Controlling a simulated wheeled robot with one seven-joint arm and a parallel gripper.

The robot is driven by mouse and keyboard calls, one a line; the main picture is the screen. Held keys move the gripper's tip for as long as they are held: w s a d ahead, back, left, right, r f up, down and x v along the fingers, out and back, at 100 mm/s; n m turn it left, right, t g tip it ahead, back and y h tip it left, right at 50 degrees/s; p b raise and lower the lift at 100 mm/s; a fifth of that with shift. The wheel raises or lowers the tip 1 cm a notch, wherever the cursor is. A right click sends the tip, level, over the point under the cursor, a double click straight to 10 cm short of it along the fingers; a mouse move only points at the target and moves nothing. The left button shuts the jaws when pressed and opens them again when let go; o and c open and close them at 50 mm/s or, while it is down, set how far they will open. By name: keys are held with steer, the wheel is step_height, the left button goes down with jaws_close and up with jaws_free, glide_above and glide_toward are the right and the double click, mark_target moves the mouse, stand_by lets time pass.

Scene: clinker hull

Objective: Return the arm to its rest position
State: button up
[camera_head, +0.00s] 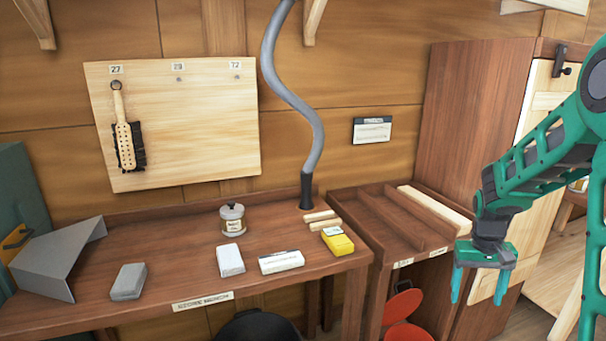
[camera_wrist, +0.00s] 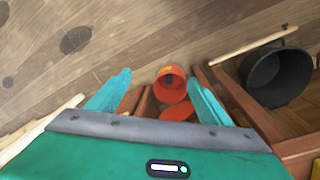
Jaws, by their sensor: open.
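My gripper (camera_head: 484,284) is at the right of the head view, at the end of my green arm. It points down in front of the wooden cabinet, to the right of the bench. Its two teal fingers are apart with nothing between them. In the wrist view the open fingers (camera_wrist: 160,95) frame the floor and an orange bin below. My gripper touches nothing that I can see.
The bench (camera_head: 190,275) holds several blocks, a jar (camera_head: 232,220) and a grey metal sheet (camera_head: 58,258). A brush (camera_head: 124,140) hangs on the board. A divided tray unit (camera_head: 375,220) adjoins the bench. Orange bin (camera_wrist: 170,84) and black bucket (camera_wrist: 277,76) stand low.

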steer(key=s+a+r+m, duration=0.1)
steer(key=s+r, duration=0.2)
steer(key=s, duration=0.6)
steer(key=s+a+r+m+y, duration=0.1)
steer(key=s+r, duration=0.3)
steer(key=s, duration=0.6)
steer(key=s+a+r+m, duration=0.1)
steer(key=s+r, duration=0.3)
steer(key=s, duration=0.6)
steer(key=shift+a, duration=0.2)
steer(key=shift+w+f, duration=0.25)
steer(key=shift+w, duration=0.35)
